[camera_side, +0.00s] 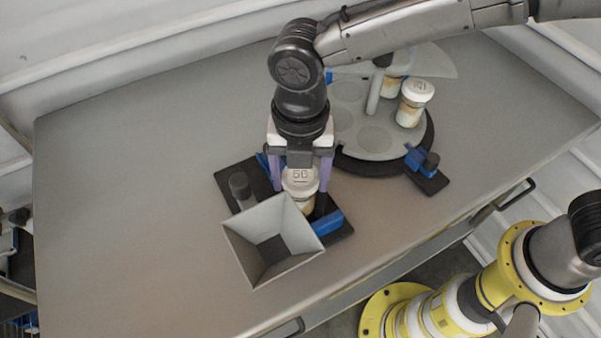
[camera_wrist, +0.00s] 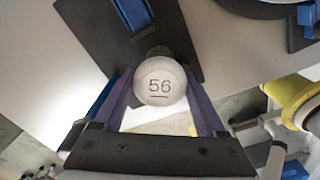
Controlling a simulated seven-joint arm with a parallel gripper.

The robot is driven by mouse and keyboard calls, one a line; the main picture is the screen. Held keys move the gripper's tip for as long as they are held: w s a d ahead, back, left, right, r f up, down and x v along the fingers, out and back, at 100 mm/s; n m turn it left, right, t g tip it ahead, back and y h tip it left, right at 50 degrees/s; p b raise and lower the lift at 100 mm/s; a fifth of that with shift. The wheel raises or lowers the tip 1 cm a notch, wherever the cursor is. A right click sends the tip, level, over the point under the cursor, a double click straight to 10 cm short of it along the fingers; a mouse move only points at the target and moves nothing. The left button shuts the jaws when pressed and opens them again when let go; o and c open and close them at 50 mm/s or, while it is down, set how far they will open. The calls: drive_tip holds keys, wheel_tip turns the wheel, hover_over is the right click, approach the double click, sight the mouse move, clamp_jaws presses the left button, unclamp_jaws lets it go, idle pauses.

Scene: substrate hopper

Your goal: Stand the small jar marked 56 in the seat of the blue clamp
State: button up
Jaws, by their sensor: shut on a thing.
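The small jar marked 56 (camera_side: 300,182) has a white lid and a tan band. My gripper (camera_side: 303,187) is shut on it, with a purple finger on each side. In the wrist view its lid (camera_wrist: 160,82) shows the number 56 between the fingers (camera_wrist: 160,95). The blue clamp (camera_side: 327,222) has blue jaws on a black base plate (camera_side: 232,177). The jar is upright over or at the clamp between the blue parts; the side view does not show whether its bottom touches the seat. The seat is hidden by the jar and the hopper.
A grey square hopper (camera_side: 245,228) stands in front of the clamp, close to the jar. A round grey carousel (camera_side: 345,122) at the back right holds white jars, one of them (camera_side: 414,103) near its right rim. A small blue latch (camera_side: 421,158) sits beside it. The table's left side (camera_side: 120,200) is clear.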

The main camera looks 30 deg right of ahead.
drive_tip(key=shift+f, duration=0.2)
drive_tip(key=o, duration=1.1)
drive_tip(key=shift+r, duration=3.75)
